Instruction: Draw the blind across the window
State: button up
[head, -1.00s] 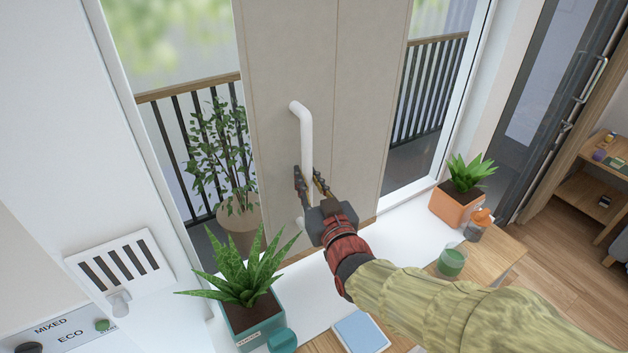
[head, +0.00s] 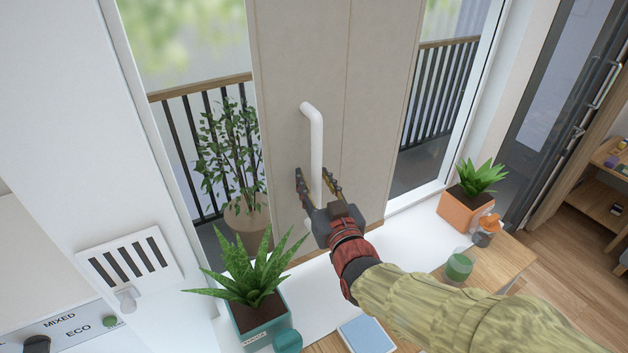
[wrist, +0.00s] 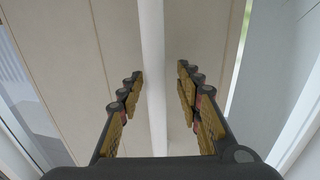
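The blind is a tall beige panel (head: 375,120) covering the middle of the window. Bare glass shows left of it (head: 185,50) and right of it (head: 440,110). A white vertical bar handle (head: 317,145) stands out from the blind's left part. My gripper (head: 315,178) is at the handle's lower part, with a finger on either side of it. In the wrist view, the handle (wrist: 152,70) runs between the two open fingers, with a gap showing on both sides. The handle's lower end is mostly hidden behind my gripper in the head view.
A spiky plant in a teal pot (head: 262,322) stands on the sill at front left. Another in an orange pot (head: 466,210) stands at right. A green-filled glass (head: 459,266), an orange-topped jar (head: 487,228) and a blue book (head: 366,335) lie near my forearm.

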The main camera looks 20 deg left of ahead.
jog(key=shift+s+d, duration=0.1)
jog(key=v, duration=1.1)
jog(key=shift+s+d, duration=0.2)
jog(key=shift+s, duration=0.1)
jog(key=s+d+f+g+h, duration=0.3)
jog(key=f, duration=0.4)
jog(key=s+d+f+g+h, duration=0.2)
jog(key=s+d+f+g, duration=0.15)
jog(key=f, duration=0.35)
jog(key=s+d+r+m+g+h, duration=0.1)
jog(key=s+d+r+m+h, duration=0.1)
jog(key=d, duration=0.9)
jog(key=s+d+r+m+g+h, duration=0.2)
jog(key=s+d+r, duration=0.4)
jog(key=d, duration=0.5)
jog(key=m+h, duration=0.1)
jog(key=m, duration=0.1)
jog(key=shift+s+r+m, duration=0.15)
jog(key=shift+s+m, duration=0.1)
jog(key=shift+m, duration=0.15)
